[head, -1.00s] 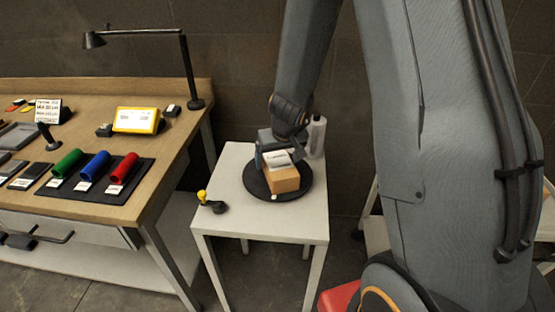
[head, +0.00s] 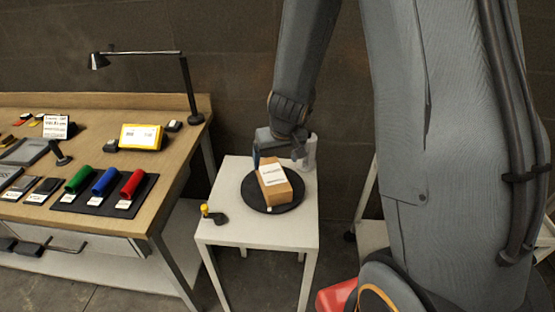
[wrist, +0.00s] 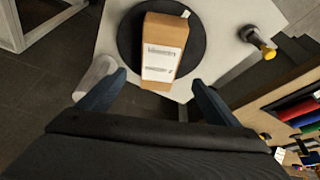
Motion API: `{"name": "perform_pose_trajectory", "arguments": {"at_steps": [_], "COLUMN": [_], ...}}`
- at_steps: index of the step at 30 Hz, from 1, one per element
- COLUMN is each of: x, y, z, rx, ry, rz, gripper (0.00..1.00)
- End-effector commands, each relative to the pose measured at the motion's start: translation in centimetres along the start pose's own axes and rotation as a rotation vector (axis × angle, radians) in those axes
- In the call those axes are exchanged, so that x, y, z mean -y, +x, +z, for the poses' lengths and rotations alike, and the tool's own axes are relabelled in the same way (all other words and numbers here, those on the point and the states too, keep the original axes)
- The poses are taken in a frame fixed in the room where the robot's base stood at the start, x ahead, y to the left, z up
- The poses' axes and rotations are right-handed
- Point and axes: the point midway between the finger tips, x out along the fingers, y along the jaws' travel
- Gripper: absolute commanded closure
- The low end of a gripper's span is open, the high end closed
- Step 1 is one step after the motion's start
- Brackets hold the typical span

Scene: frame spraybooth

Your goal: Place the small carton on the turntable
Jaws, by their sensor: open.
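The small carton (head: 277,192) is a brown box with a white label on top. It rests on the black round turntable (head: 257,203) on the small white table. In the wrist view the carton (wrist: 150,80) lies on the turntable (wrist: 127,45), ahead of the fingertips. My gripper (wrist: 158,85) is open, with its two blue fingers spread and nothing between them. In the head view my gripper (head: 277,150) is above and behind the carton, apart from it; the fingers are partly hidden there.
A white cylinder (head: 307,152) stands at the table's back right corner. A yellow-knobbed black item (head: 212,214) sits at its left edge. The workbench (head: 100,225) at left holds red, blue and green rolls and a lamp (head: 188,85). A red object (head: 337,297) is low at right.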

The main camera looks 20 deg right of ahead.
Motion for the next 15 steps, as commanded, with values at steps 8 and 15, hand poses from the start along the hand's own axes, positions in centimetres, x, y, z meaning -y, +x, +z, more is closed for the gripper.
{"name": "perform_pose_trajectory", "arguments": {"at_steps": [8,15], "x": [1.3,1.1], "y": [-5.9,-12.5], "z": [2.7,8.3], "rx": [0.04,0.127], "ry": [-0.005,-0.004], "rz": [-0.051,-0.042], "gripper": [0.15,0.15]}}
